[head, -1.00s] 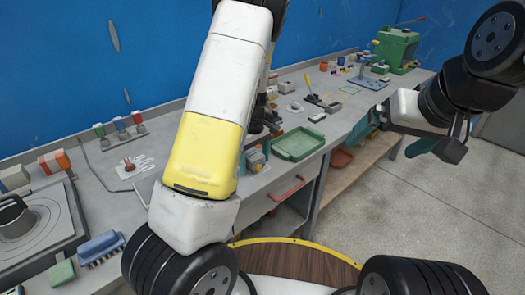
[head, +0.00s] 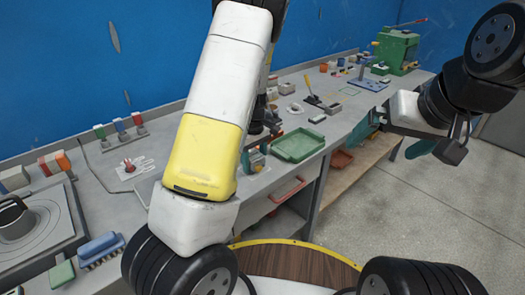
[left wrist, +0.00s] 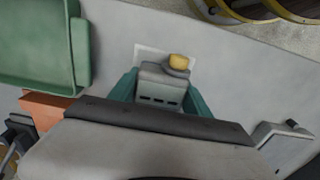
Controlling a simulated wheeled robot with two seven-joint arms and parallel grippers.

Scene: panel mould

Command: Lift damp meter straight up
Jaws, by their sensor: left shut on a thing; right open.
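The damp meter (left wrist: 162,86), a grey block with dark slots and a yellow knob (left wrist: 179,62), is between the teal fingers of my left gripper (left wrist: 160,92) in the left wrist view. The gripper is shut on its sides. A pale square marking (left wrist: 145,52) shows behind the meter; whether the meter touches the bench cannot be told. In the head view my left arm hides most of this gripper and the meter. My right gripper (head: 396,138) is open and empty, out over the floor at the right of the bench.
A green tray (head: 298,145) lies on the bench right beside my left gripper; it also shows in the left wrist view (left wrist: 38,82). An orange block (left wrist: 45,108) is near it. Tools and a green machine (head: 397,50) stand farther back. The floor at right is clear.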

